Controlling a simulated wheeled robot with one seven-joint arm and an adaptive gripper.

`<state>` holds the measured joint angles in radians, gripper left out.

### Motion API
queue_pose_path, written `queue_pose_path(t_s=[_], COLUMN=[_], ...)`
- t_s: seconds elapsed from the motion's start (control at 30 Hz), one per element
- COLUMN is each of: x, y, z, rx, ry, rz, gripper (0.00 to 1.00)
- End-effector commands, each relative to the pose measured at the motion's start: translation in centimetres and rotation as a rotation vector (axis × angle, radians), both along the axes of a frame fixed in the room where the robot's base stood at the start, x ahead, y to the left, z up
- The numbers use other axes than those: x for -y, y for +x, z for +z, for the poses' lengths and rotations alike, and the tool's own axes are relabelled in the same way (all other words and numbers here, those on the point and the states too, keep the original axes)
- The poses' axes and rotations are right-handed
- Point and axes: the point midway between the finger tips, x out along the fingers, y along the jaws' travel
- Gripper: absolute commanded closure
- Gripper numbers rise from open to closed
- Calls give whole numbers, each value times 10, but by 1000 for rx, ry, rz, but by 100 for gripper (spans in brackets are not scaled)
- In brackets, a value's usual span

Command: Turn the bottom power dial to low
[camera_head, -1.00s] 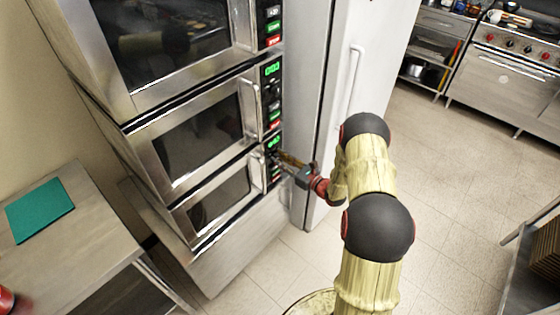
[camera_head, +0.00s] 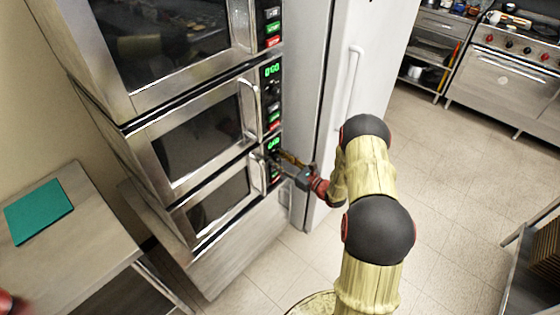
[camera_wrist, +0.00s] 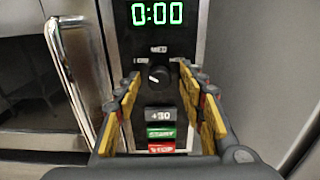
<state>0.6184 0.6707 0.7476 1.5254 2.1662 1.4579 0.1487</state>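The bottom microwave (camera_head: 215,205) is the lowest of three stacked ovens. Its power dial (camera_wrist: 158,75) is a round black knob below the green 0:00 display (camera_wrist: 157,13) in the wrist view. A small white mark shows on the knob, but its exact direction is hard to tell. Small blurred labels surround it. My gripper (camera_wrist: 159,82) is open, with one yellow-padded finger on each side of the dial. Whether the fingers touch it cannot be told. In the head view my gripper (camera_head: 284,158) is at the bottom control panel and hides the dial.
Below the dial are a +30 button (camera_wrist: 159,114), a green start button (camera_wrist: 161,132) and a red stop button (camera_wrist: 162,148). The door handle (camera_wrist: 75,80) is close at left. A white refrigerator (camera_head: 345,100) stands at right.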

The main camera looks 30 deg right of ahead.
Motion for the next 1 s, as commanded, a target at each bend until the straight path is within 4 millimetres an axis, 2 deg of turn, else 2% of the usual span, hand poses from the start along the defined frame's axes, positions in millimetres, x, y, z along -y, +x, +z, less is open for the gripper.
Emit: queue_pose_path(t_s=[0.23,0.37,0.47,0.8,1.0], x=[0,3,8,32,40], y=[0,-6,-19,-82,-106], z=[0,0,0,0,0], rx=[1,0,0,1,0], ry=[0,0,1,1,1], rz=[0,-2,-2,-4,-2], gripper=[59,59,59,59,59])
